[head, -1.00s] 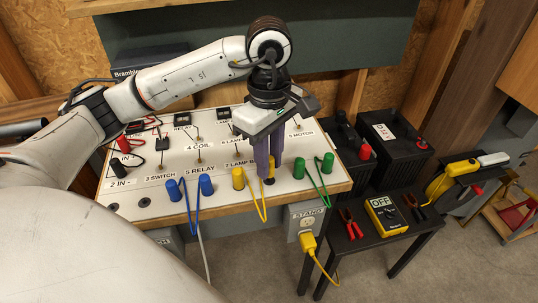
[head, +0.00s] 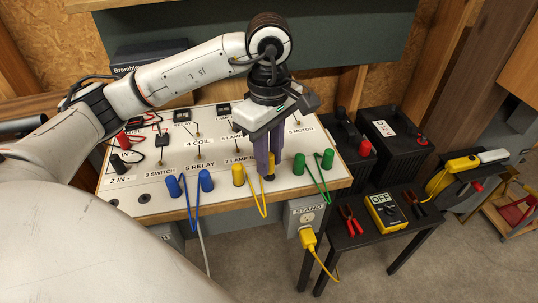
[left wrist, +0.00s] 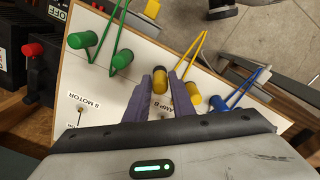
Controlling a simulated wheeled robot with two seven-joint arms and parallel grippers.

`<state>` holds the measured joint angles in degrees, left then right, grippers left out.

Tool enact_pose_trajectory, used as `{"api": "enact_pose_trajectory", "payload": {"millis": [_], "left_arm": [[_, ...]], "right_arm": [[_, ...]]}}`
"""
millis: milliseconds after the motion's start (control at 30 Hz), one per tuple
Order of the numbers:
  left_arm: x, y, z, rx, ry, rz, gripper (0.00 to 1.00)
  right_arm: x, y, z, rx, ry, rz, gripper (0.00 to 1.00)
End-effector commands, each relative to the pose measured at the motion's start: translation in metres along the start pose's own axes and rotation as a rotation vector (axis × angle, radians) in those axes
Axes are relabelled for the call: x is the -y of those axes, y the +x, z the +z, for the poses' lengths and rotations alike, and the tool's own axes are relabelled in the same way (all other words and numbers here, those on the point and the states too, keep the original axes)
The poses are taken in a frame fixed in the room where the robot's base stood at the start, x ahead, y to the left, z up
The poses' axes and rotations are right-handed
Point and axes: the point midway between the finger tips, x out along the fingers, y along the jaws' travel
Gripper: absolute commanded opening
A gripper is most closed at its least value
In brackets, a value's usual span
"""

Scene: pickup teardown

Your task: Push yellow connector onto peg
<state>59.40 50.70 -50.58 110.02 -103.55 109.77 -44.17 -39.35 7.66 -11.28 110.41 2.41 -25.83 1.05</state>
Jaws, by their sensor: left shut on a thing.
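A yellow connector (left wrist: 160,83) sits between the two purple fingers of my left gripper (left wrist: 160,78) in the left wrist view. In the head view my left gripper (head: 268,174) points down at the front edge of the board, and its fingers hide most of that connector. The gripper is shut on it. A second yellow connector (head: 238,175) stands just to the left, joined by a yellow wire loop (head: 255,200). I cannot tell whether the held connector is on a peg, as its lower end is hidden. My right gripper is not in view.
The white labelled board (head: 225,181) carries blue connectors (head: 206,181) to the left and green connectors (head: 299,164) to the right along its front edge. Several brass pegs stand behind. A multimeter (head: 384,211) lies on a black side table at the right.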

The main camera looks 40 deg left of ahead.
Motion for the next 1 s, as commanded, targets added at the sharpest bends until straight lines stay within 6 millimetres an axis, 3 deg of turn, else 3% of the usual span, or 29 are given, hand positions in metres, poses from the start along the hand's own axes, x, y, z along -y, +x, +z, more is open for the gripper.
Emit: {"api": "enact_pose_trajectory", "payload": {"millis": [1000], "left_arm": [[0.0, 0.018, 0.0, 0.0, 0.0, 0.0, 0.01]], "right_arm": [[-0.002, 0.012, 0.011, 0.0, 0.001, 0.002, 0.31]]}}
